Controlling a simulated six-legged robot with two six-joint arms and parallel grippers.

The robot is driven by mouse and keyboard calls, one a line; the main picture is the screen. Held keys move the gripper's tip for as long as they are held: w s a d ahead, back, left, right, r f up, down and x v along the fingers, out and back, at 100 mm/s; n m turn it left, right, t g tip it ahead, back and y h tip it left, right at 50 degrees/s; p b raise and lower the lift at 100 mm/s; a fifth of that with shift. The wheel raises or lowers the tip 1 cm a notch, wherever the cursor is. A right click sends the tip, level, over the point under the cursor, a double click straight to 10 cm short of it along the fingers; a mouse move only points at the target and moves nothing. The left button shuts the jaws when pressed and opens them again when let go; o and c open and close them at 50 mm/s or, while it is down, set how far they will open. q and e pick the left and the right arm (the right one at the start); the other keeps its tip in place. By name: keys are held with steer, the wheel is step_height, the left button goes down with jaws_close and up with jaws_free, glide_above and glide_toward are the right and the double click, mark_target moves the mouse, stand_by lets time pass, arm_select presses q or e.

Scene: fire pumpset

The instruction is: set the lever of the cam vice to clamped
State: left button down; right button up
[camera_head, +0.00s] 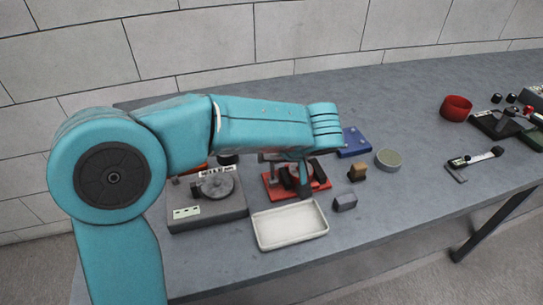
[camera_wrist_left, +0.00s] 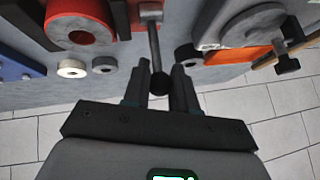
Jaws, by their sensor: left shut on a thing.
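The cam vice stands on a red base (camera_head: 318,188) on the bench, partly hidden behind my left arm in the head view. In the left wrist view its lever (camera_wrist_left: 154,45) is a thin grey rod ending in a black ball knob (camera_wrist_left: 160,84). My left gripper (camera_head: 304,172) reaches down over the vice. In the wrist view its two fingers stand on either side of the knob, shut on the lever's knob end. The cam itself is not clear. My right gripper is not in view.
A cream tray (camera_head: 290,225) sits in front of the vice, and a grey unit with a round disc (camera_head: 214,186) stands to its left. Small brown (camera_head: 358,172) and grey (camera_head: 345,203) blocks, a blue block (camera_head: 354,142) and a round dish (camera_head: 388,159) lie to its right.

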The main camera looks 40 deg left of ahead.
arm_select(q)
steer(key=c, duration=1)
jaws_free()
steer(key=shift+a+r, duration=0.1)
steer(key=shift+o, duration=0.2)
steer(key=p+v, duration=0.2)
steer(key=v, duration=1.4)
steer(key=shift+r, duration=0.1)
